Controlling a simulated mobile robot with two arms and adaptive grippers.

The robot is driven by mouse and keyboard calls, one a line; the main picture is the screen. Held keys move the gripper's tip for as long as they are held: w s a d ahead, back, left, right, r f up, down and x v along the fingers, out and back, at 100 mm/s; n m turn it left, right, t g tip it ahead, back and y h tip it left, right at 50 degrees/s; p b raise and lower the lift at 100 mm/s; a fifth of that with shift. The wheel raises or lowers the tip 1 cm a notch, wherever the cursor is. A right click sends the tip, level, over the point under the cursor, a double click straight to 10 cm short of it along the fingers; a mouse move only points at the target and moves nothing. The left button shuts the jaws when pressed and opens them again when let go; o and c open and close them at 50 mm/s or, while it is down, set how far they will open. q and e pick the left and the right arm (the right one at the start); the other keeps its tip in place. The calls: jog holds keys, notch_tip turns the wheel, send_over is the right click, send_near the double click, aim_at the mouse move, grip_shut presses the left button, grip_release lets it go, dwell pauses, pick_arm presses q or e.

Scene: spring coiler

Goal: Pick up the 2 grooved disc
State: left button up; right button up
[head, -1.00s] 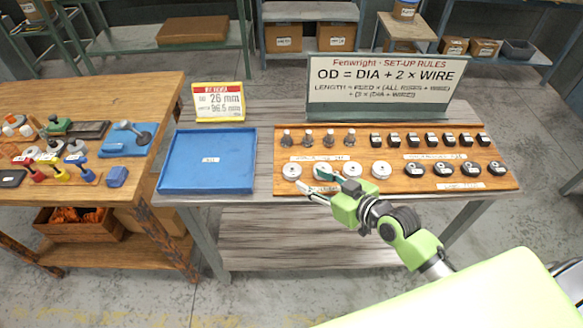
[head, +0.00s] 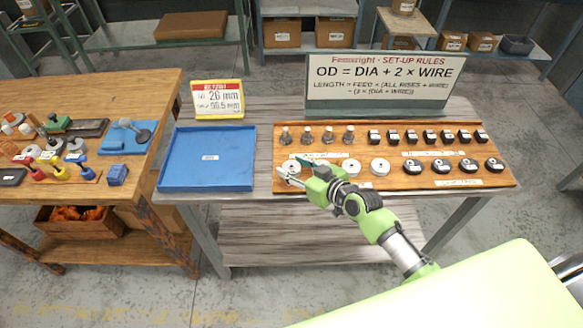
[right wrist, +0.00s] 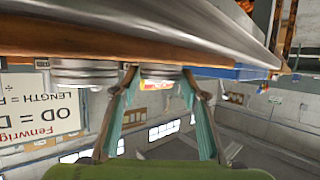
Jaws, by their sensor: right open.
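A row of pale round discs stands along the front left of the wooden board in the head view: the leftmost disc (head: 291,166), a third disc (head: 351,166) and a fourth disc (head: 380,167). The second is mostly hidden behind my right gripper (head: 290,167). That gripper is open, its fingertips around the leftmost disc in the picture. In the right wrist view, seen upside down, one disc (right wrist: 160,72) shows between the spread fingers, with a stacked-looking grooved disc (right wrist: 85,73) left of them. I cannot read numbers on the discs. My left gripper is not in view.
The wooden board (head: 430,149) also holds metal posts and several black parts. An empty blue tray (head: 208,175) lies left of it. A yellow-red card (head: 217,99) and a rules sign (head: 380,85) stand behind. A second table (head: 150,95) with tools is at the left.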

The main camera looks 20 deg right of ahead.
jog(key=c, duration=1)
jog(key=shift+r, duration=0.15)
